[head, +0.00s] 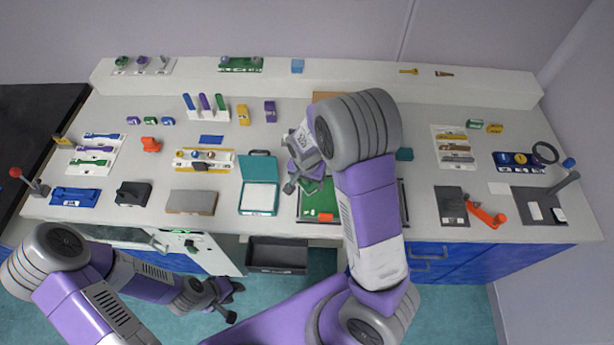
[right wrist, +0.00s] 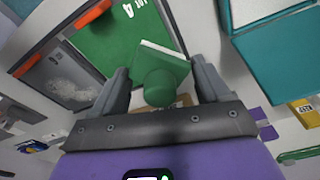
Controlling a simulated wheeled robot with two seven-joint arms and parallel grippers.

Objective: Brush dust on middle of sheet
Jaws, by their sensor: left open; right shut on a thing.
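My right gripper (right wrist: 160,88) is shut on a green brush (right wrist: 162,62) with a round knob and a white edge. It holds the brush over the green sheet (right wrist: 108,42) marked with white lettering. Beside that sheet lies a dark grey sheet (right wrist: 99,93) with a pale patch of dust (right wrist: 72,78) near its middle. The brush is apart from the dust. In the head view my right gripper (head: 297,182) is over the left part of the framed board, and my right arm hides much of the board. My left gripper (head: 222,298) is open and empty, low in front of the bench.
A teal box (head: 258,170) stands left of the board. An open dark drawer (head: 277,256) juts out below the bench, right of my left gripper. Orange pieces (right wrist: 92,14) lie on the board's edge. Many small tools and racks fill the bench.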

